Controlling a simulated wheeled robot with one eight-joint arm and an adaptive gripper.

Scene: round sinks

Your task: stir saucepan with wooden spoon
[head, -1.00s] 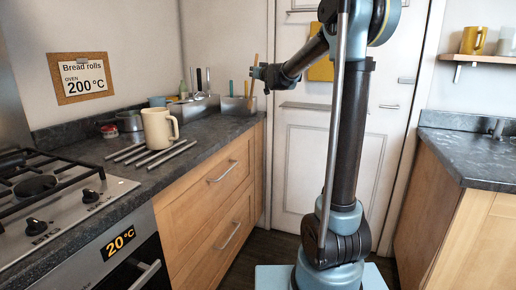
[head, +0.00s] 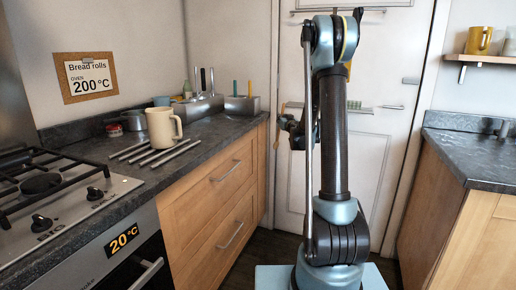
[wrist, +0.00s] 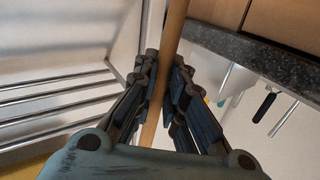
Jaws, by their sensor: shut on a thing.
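My gripper (head: 286,124) is in front of the white door, to the right of the counter's end. In the wrist view my gripper (wrist: 164,75) is shut on the wooden spoon (wrist: 173,30), whose tan shaft runs between the two fingers. The spoon (head: 277,131) shows only as a thin tan piece in the head view; its ends are hard to make out. A small grey metal pot (head: 132,120), likely the saucepan, stands on the counter behind the cream jug, which partly hides it.
The cream jug (head: 163,128) and several metal rods (head: 158,152) are on the dark counter. A grey utensil holder (head: 242,104) stands at its far end. The gas hob (head: 100,203) is at left. Another counter (head: 475,157) stands at right.

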